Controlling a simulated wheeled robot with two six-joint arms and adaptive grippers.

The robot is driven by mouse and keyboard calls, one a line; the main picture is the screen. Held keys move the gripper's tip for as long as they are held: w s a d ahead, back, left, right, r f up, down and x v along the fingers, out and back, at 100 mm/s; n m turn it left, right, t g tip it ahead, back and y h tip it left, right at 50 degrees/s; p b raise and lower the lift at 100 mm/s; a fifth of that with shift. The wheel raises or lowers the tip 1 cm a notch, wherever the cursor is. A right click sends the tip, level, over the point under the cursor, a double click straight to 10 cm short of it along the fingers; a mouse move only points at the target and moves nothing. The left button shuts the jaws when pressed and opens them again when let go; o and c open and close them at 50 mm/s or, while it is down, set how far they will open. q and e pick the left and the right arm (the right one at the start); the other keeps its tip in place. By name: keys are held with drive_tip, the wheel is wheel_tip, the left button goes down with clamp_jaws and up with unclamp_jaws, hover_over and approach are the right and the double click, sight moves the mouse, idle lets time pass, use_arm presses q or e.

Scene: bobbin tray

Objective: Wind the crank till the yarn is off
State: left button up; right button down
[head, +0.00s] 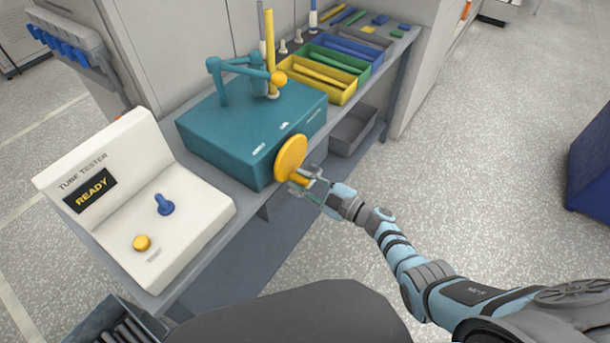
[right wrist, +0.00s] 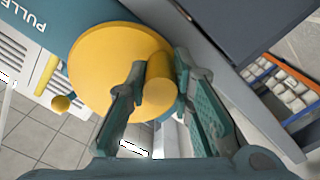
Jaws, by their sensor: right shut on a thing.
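A teal winding box (head: 250,130) stands on the grey bench. A yellow round crank disc (head: 290,157) is on its front face, and the disc fills the upper middle of the right wrist view (right wrist: 115,65). My right gripper (head: 303,181) is shut on the crank's yellow knob (right wrist: 160,72), with one finger on each side of it. On top of the box are a teal arm (head: 235,68) and a yellow upright tube (head: 270,45) with a yellow ball beside it. I cannot make out any yarn. My left gripper is not in view.
A white tube tester (head: 135,200) reading READY stands left of the box. Yellow (head: 325,83), green and blue trays holding rods sit at the bench's far end. A grey bin (head: 353,128) is below them. The floor at right is clear up to a dark blue cabinet (head: 592,165).

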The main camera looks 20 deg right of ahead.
drive_tip(key=shift+s+a+m, duration=0.1)
drive_tip(key=shift+a+m, duration=0.05)
drive_tip(key=shift+m, duration=0.35)
drive_tip(key=c, duration=1.4)
unclamp_jaws()
drive_tip(key=shift+s, duration=0.1)
drive_tip(key=v, duration=1.2)
